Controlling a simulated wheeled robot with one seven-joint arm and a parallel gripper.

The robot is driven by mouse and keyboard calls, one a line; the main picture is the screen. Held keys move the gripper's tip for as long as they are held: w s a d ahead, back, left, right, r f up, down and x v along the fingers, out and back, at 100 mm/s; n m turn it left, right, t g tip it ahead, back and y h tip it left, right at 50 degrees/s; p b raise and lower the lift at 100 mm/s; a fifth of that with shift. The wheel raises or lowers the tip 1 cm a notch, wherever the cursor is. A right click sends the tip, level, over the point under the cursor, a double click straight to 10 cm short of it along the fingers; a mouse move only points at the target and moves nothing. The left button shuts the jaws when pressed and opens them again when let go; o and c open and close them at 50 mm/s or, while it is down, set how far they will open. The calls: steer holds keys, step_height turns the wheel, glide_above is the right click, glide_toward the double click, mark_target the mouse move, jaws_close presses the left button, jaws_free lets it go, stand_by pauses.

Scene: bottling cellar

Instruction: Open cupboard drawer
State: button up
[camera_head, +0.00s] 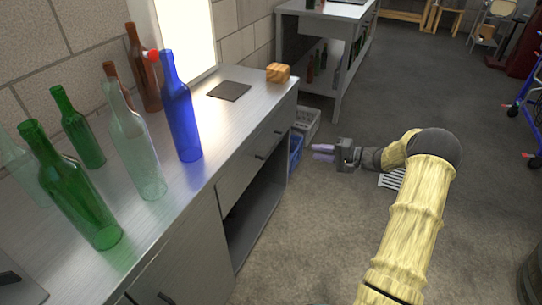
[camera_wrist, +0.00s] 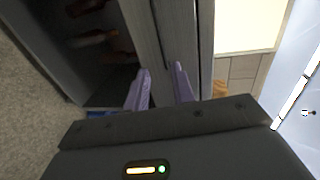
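The metal cupboard (camera_head: 215,130) runs along the wall at left in the head view. Its drawer (camera_head: 240,172) sits below the worktop, above an open shelf, with a dark bar handle (camera_head: 262,155). The drawer front looks flush and shut. My gripper (camera_head: 323,153) is to the right of the cupboard, apart from it, with nothing between its purple fingers. In the wrist view, the fingers (camera_wrist: 160,85) are spread, with the grey cupboard front (camera_wrist: 148,35) beyond them. I cannot tell the exact distance to the handle.
Glass bottles stand on the worktop, including a blue one (camera_head: 180,110) and a green one (camera_head: 75,190). A wooden block (camera_head: 278,72) and a dark plate (camera_head: 229,91) lie nearby. A blue crate (camera_head: 296,150) and grey crate (camera_head: 307,122) stand beyond the cupboard.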

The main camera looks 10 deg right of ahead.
mark_target(275, 145)
steer(key=shift+r, duration=0.15)
steer(key=shift+a, duration=0.15)
steer(key=b+x, duration=0.2)
steer(key=x, duration=1.5)
steer(key=shift+w+a, duration=0.1)
steer(key=shift+a, duration=0.05)
jaws_close()
steer(key=shift+a, duration=0.1)
steer(key=shift+d, duration=0.2)
